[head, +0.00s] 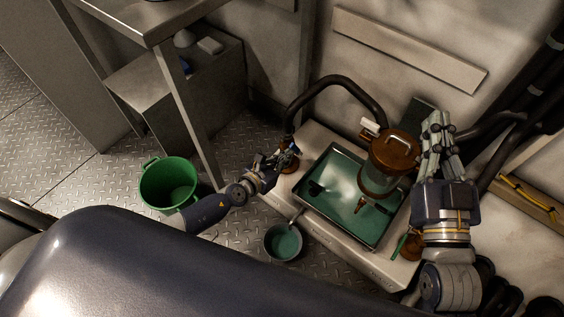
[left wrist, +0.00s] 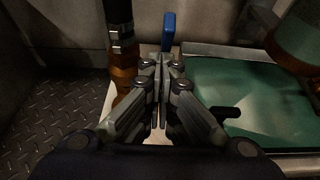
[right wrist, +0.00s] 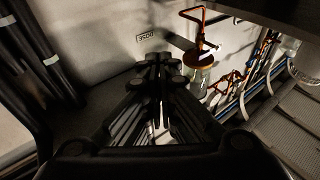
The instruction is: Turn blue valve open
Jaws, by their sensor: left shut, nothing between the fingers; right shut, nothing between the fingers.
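The blue valve handle (left wrist: 168,30) stands upright in the left wrist view, just beyond my left fingertips. It sits beside an orange-brown fitting (left wrist: 124,78) on a black hose. I cannot make out the handle clearly in the head view. My left gripper (head: 289,155) is at the left end of the pale base, near the hose end; it also shows in the left wrist view (left wrist: 161,62). Its fingers are shut and empty, and I cannot tell whether they touch the handle. My right gripper (head: 436,120) is shut and empty, right of the brown-topped jar (head: 381,175).
A tray of green liquid (head: 325,222) sits on the pale base (head: 348,262). A black hose (head: 338,80) arches behind it. A steel table (head: 150,22) stands at upper left.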

